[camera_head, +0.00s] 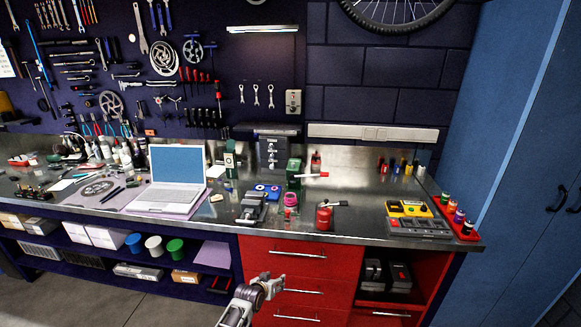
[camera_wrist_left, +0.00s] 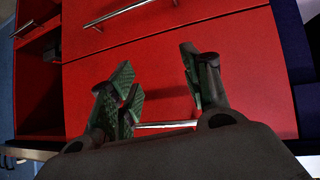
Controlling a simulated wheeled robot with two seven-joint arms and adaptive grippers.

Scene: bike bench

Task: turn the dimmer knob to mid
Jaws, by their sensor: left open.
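A small pale plate with dark round parts, which looks like the dimmer (camera_head: 293,101), is on the dark back wall below the lit lamp. The knob's setting is too small to read. My left gripper (camera_head: 279,285) is low in front of the red drawers, well below and in front of the plate. The left wrist view shows my left gripper (camera_wrist_left: 158,75) open and empty, its green-padded fingers apart before the red drawer fronts. The dimmer is out of that view. My right gripper is not seen.
The metal bench (camera_head: 350,222) lies between my gripper and the wall. A vise (camera_head: 252,208), a red can (camera_head: 324,216) and a green device (camera_head: 294,172) stand on it below the plate. A laptop (camera_head: 177,170) is left; a yellow-topped box (camera_head: 408,209) is right. Drawer handles (camera_head: 298,253) stick out.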

